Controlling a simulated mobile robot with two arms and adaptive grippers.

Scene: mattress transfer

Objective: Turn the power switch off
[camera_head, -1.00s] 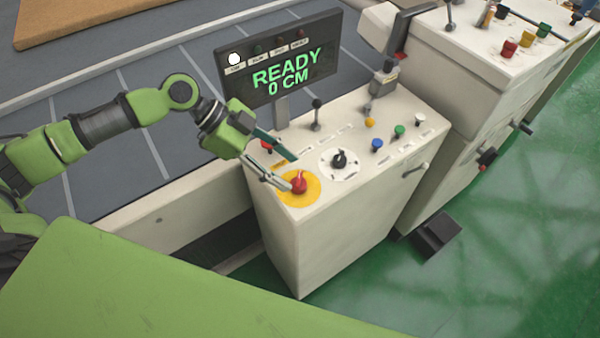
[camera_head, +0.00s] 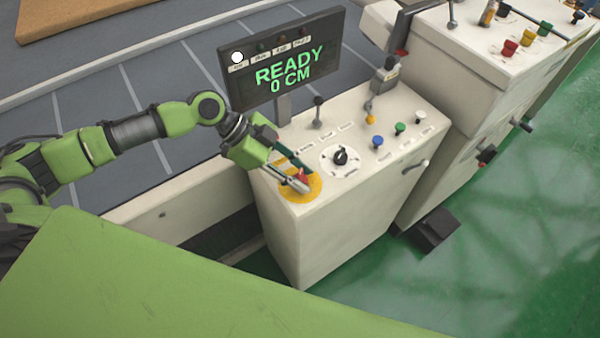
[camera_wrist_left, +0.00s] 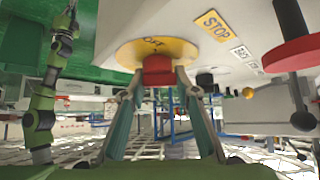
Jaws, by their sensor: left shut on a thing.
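The red power switch (camera_head: 304,176) stands on a round yellow plate (camera_head: 314,190) at the near left corner of the control panel's top. My left gripper (camera_head: 301,182) is shut on the red switch, one finger on each side of it. In the left wrist view, both fingertips touch the sides of the red switch (camera_wrist_left: 158,72), and the yellow plate (camera_wrist_left: 135,52) behind it shows part of the word OFF. The fingers hide part of the switch in the head view. My right gripper is not in view.
A black selector knob (camera_head: 341,156), a lever (camera_head: 318,108) and blue (camera_head: 377,142), green and white buttons share the panel top. The display (camera_head: 283,68) behind reads READY, 0 CM, with one white lamp lit. A taller machine (camera_head: 490,75) stands to the right.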

